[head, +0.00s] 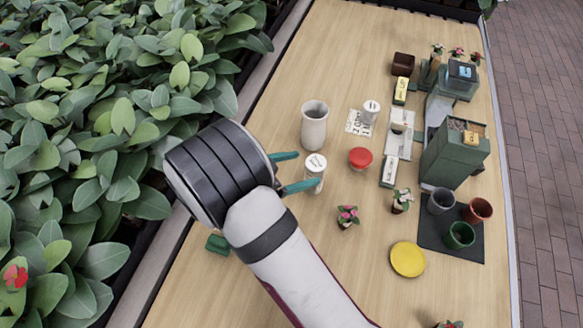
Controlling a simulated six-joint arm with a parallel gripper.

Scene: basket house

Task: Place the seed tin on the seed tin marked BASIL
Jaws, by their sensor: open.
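A white seed tin (316,163) with dark lettering on its lid stands upright on the wooden table. My gripper (307,170) is open, with one teal finger on either side of this tin; I cannot tell if they touch it. A second white tin (371,107) stands farther back to the right, beside or on a printed white sheet (354,122). The lettering on both lids is too small to read, so I cannot tell which is marked BASIL.
A tall pale vase (314,130) stands just behind the near tin. A red round object (360,158) and a potted flower (348,216) are close to its right and front. A green cabinet (455,155), several pots and a yellow plate (407,259) occupy the right side. Bare table lies at the back left.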

